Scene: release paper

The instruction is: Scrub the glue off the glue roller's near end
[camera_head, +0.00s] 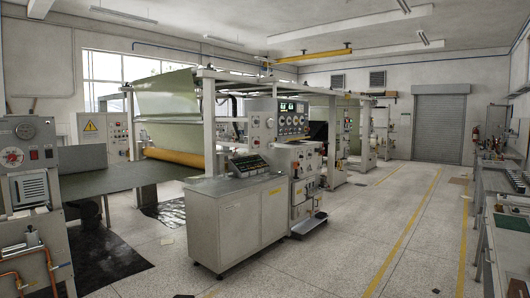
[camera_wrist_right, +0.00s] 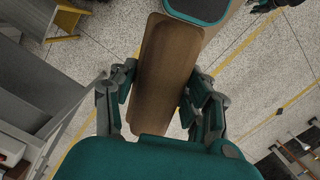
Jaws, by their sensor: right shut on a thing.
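My right gripper (camera_wrist_right: 160,88) is in the right wrist view, its two fingers on either side of a long brown wooden piece (camera_wrist_right: 163,75). It is shut on this piece, which looks like the wooden back of a scrubbing brush; no bristles show. In the head view an orange-yellow roller (camera_head: 178,157), which may be the glue roller, lies across the coating machine below a pale green sheet. Its near end is by the machine's white frame post. Any glue on it is too small to tell. Neither gripper shows in the head view.
A grey cabinet (camera_head: 238,222) with a sloped control panel stands in front of the roller. A dark flat table (camera_head: 120,180) extends left of it. A workbench (camera_head: 508,235) lines the right side. The speckled floor between is open, with dark mats at the left.

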